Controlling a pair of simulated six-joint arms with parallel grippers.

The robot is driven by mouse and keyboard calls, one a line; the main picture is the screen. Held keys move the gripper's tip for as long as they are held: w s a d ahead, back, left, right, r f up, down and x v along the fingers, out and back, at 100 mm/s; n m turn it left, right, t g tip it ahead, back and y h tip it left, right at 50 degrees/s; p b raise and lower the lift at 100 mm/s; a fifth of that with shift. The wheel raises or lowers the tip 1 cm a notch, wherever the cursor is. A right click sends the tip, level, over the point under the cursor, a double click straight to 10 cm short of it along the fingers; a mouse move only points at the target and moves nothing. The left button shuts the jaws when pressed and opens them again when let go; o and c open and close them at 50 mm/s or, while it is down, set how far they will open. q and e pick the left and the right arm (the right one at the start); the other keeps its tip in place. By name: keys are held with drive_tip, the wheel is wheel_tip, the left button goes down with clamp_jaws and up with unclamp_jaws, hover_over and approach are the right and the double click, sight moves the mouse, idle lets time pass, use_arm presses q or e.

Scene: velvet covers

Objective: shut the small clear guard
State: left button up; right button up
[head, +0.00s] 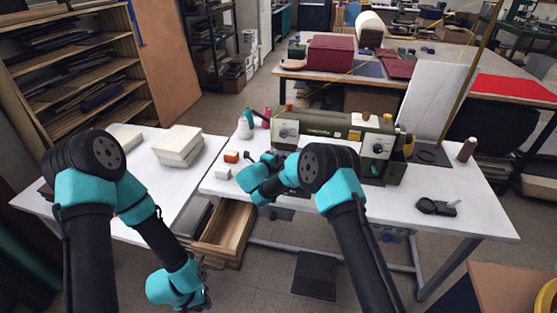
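The green machine (325,131) stands on the white table, with dials on its front and an orange-yellow part on top. I cannot make out the small clear guard; it is too small or hidden behind my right arm. My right gripper (268,160) is in front of the machine's left end, partly covered by my own arm; whether it is open or shut does not show. My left gripper (203,268) hangs low beside the open wooden drawer, away from the machine, and its fingers are too small to read.
The open drawer (226,229) juts out below the white table (415,208). Small bottles (245,125) stand left of the machine. A black object (436,206) and a dark red spool (467,149) lie to the right. Stacked cream blocks (178,146) are on the left table.

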clamp_jaws()
drive_tip(key=shift+f, duration=0.1)
drive_tip(key=shift+f+m+t+h, duration=0.4)
drive_tip(key=shift+f+t+h, duration=0.1)
drive_tip(key=shift+f+t, duration=0.2)
drive_tip(key=shift+f+m+t+h, duration=0.4)
drive_tip(key=shift+f+t+h, duration=0.25)
drive_tip(key=shift+t, duration=0.25)
unclamp_jaws()
drive_tip(key=v, duration=1.2)
drive_tip(key=shift+r, duration=0.1)
drive_tip(key=shift+o, duration=0.4)
